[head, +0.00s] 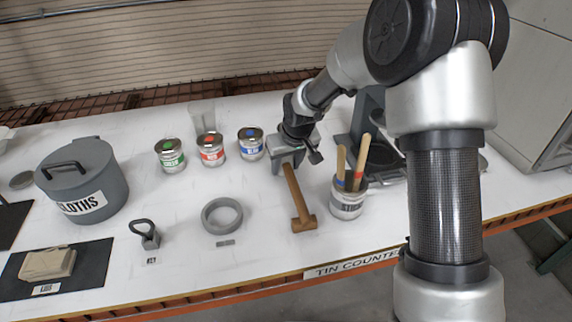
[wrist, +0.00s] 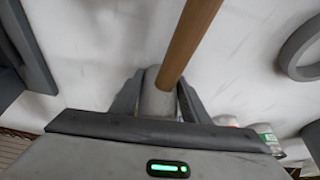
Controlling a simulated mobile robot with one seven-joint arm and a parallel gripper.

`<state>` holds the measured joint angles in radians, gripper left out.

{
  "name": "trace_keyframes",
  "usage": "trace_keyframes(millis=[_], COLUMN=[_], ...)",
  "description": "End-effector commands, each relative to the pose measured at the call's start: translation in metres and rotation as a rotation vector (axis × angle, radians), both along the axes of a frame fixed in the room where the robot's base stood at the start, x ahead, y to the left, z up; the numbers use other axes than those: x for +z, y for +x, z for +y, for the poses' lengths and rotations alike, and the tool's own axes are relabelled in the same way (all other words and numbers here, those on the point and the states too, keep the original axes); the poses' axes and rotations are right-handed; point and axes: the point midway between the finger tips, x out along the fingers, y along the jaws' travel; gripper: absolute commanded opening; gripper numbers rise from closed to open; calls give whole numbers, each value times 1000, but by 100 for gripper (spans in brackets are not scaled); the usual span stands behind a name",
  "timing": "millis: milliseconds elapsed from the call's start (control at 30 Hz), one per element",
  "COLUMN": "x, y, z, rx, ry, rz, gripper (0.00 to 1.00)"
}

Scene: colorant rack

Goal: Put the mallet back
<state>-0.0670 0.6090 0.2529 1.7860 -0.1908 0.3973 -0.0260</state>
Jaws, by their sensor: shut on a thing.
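The mallet has a brown wooden handle (head: 294,190) and a short brown head (head: 304,223) that points toward the counter's front edge. My gripper (head: 286,163) is shut on the far end of the handle. In the wrist view, the handle (wrist: 190,40) runs up out of a grey end piece (wrist: 157,98) between the fingers of my gripper (wrist: 155,105). The mallet's head is out of the wrist view. I cannot tell whether the head touches the white counter (head: 265,270) or hangs just above it.
A grey ring (head: 205,222) lies left of the mallet. A tin of stir sticks (head: 347,203) stands close on its right. Green (head: 171,160), red (head: 211,154) and blue (head: 251,148) tins stand behind. The front middle is clear.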

Motion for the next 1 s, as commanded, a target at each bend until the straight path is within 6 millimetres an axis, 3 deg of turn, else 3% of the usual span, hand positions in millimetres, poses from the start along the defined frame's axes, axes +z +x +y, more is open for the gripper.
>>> trace_keyframes(millis=[333,367,433,767,867,1000], x=[-4,-3,-2,0,7,31], y=[1,1,0,1,-1,-9], z=[0,0,0,0,-1,-5], rx=[0,0,0,0,-1,-1], ry=[0,1,1,1,1,1], rz=[-3,-2,-2,-2,-4,-6], gripper=[1,46,58,60,60,60])
